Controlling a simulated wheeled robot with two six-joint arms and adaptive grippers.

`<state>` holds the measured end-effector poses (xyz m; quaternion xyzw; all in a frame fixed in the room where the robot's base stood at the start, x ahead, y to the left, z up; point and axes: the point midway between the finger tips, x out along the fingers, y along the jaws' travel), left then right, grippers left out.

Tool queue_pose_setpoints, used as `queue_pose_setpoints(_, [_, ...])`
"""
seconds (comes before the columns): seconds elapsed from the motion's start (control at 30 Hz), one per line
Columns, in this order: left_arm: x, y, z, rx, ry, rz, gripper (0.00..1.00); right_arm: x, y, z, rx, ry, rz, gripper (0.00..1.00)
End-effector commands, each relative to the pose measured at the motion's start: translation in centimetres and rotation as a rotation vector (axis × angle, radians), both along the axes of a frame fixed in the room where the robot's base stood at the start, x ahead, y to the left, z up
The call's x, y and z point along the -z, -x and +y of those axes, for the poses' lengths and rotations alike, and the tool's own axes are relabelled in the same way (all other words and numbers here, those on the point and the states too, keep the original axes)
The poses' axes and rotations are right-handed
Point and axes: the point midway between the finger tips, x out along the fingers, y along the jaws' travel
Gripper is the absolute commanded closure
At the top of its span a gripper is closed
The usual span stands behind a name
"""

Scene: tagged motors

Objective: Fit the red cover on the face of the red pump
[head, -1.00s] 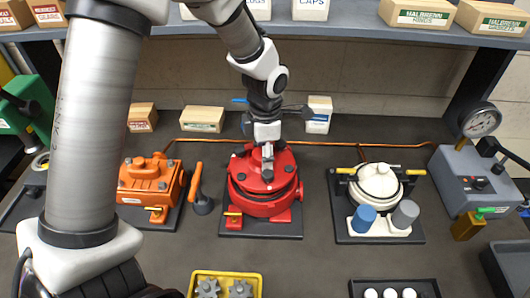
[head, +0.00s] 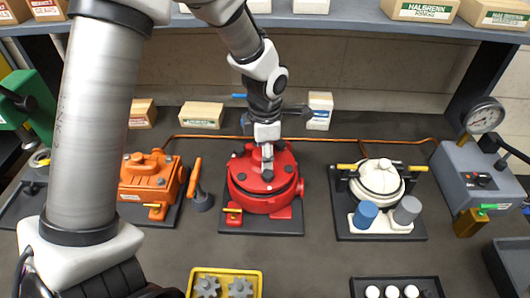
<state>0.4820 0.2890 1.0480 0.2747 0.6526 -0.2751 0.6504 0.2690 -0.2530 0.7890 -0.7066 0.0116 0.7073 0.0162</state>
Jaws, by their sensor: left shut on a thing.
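The red pump (head: 265,205) stands upright on a dark base plate in the middle of the bench. The red cover (head: 250,167) is a round disc with small raised bits, lying over the pump's face. My left gripper (head: 267,158) comes down from above and is shut on the middle of the cover. The fingertips and the grasped part are small and partly hidden. I cannot tell whether the cover is fully seated or slightly above the pump. My right gripper is not in view.
An orange pump (head: 150,180) with an orange handle piece (head: 194,178) stands left. A white pump (head: 379,180) stands right, beside a grey gauge unit (head: 478,175). A yellow tray (head: 258,272) and a dark tray (head: 355,286) lie in front. A shelf (head: 340,22) runs behind.

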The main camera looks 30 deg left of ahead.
Motion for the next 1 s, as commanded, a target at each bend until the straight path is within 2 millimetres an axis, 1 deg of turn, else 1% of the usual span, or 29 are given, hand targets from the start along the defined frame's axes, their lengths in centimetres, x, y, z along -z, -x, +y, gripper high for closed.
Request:
queue_pose_setpoints(0.97, [2.1,0.0,0.0,0.0,-0.001,-0.001,1.0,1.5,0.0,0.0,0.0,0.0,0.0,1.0])
queue_pose_setpoints(1.0, [2.0,0.0,0.0,0.0,0.0,-0.001,0.44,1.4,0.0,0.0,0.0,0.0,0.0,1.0])
